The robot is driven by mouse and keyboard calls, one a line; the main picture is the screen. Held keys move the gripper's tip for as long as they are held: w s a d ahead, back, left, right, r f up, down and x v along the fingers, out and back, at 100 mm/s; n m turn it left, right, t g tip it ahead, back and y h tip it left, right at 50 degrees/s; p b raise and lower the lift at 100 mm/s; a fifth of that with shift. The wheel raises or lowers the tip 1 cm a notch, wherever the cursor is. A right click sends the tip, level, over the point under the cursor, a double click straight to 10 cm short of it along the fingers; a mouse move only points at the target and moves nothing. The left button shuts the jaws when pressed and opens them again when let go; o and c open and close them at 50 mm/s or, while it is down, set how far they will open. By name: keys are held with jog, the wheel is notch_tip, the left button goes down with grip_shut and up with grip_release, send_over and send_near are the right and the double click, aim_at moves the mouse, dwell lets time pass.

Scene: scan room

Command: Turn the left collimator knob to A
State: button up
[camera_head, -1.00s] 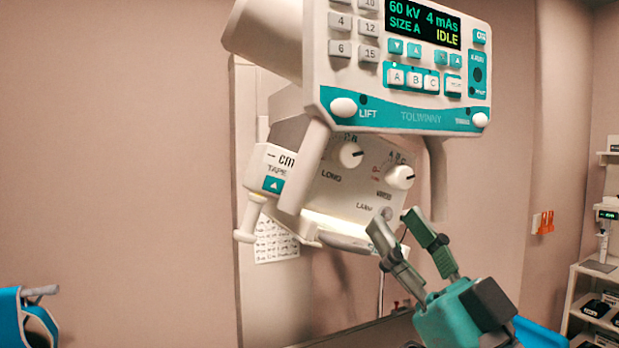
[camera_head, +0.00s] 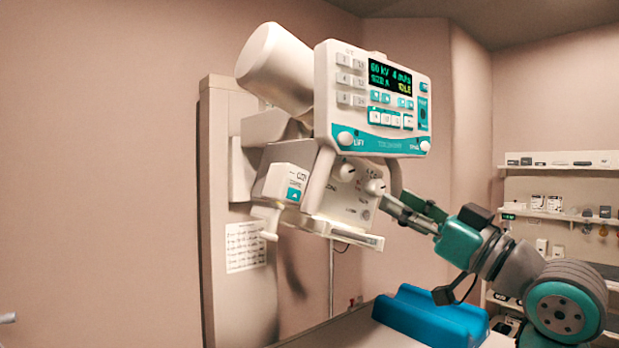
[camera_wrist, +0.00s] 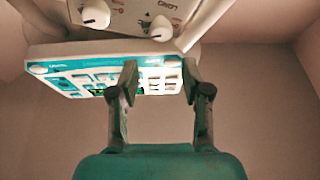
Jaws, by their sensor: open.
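The collimator face (camera_head: 350,205) hangs below the control console and carries two white round knobs. The left knob (camera_head: 346,171) is beside the LONG label; its setting is too small to read. The right knob (camera_head: 375,187) is lower and nearer my gripper. My gripper (camera_head: 396,201) is open and empty, just right of the right knob in the picture; contact cannot be told. In the wrist view, the scene looks upside down, with the left knob (camera_wrist: 161,28) and right knob (camera_wrist: 96,14) at the top, beyond the open fingers (camera_wrist: 159,80).
The console (camera_head: 372,98) with screen and buttons overhangs the collimator, and a pale handle bar stands before its face. A tape box (camera_head: 289,183) is at its left. A blue cushion (camera_head: 430,315) lies below my arm. Shelves (camera_head: 560,165) stand at the right.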

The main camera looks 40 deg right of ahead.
aim_at(348, 173)
jog(key=x, duration=1)
jog(key=shift+w+a+r, duration=0.15)
jog(key=shift+w+r, duration=0.05)
jog(key=shift+w, duration=0.1)
jog(key=c, duration=0.9)
jog(key=shift+n+g+y, duration=0.35)
jog(key=shift+n+y, duration=0.45)
jog(key=shift+n, duration=0.8)
jog(key=shift+n+g+y, duration=0.35)
jog(key=shift+n+y, duration=0.45)
jog(key=shift+n, duration=0.8)
